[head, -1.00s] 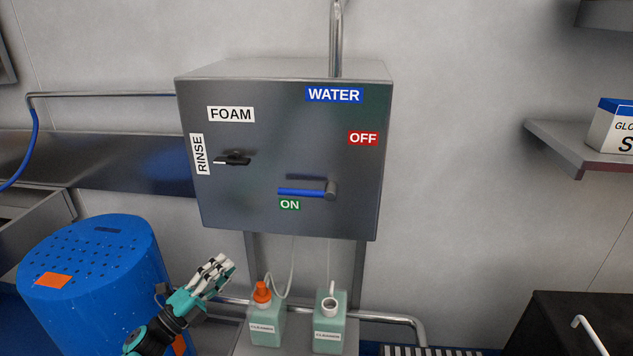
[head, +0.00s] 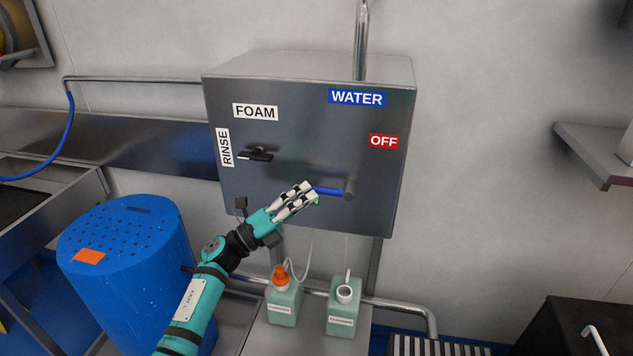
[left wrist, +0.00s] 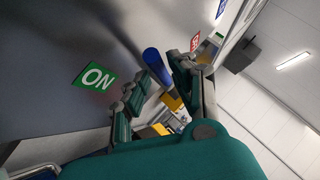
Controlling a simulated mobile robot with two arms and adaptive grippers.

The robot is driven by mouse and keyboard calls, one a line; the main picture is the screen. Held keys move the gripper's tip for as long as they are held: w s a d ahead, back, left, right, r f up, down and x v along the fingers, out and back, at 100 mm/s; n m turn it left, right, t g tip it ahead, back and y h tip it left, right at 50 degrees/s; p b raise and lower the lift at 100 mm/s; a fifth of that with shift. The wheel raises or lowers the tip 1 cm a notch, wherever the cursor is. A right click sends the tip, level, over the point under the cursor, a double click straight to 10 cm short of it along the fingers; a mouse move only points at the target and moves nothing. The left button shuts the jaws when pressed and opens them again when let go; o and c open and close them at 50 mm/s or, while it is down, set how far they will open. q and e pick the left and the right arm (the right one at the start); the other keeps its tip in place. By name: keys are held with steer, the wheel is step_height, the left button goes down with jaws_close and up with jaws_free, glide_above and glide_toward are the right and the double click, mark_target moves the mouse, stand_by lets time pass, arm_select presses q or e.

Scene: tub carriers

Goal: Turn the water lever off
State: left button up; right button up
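The blue water lever (head: 329,190) lies level on the front of the grey steel box (head: 310,120), pointing left from its grey pivot at the right. The green ON label (left wrist: 95,78) shows in the left wrist view but is mostly covered in the head view. The red OFF label (head: 384,141) is above and right of the pivot. My left gripper (head: 308,193) is at the lever's free left end. In the left wrist view its fingers (left wrist: 163,70) are apart, with the lever's blue end between or just beyond the tips; contact is unclear. My right gripper is out of view.
A black selector knob (head: 257,155) sits left of the lever, by the FOAM and RINSE labels. Two cleaner bottles (head: 283,302) (head: 341,307) stand below the box. A blue barrel (head: 130,260) stands at the left. A steel pipe (head: 361,40) rises from the box top.

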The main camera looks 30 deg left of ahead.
mark_target(317, 191)
arm_select(q)
steer(key=shift+p+x, duration=0.35)
steer(key=shift+x, duration=1.3)
jaws_close()
steer(key=shift+f, duration=0.1)
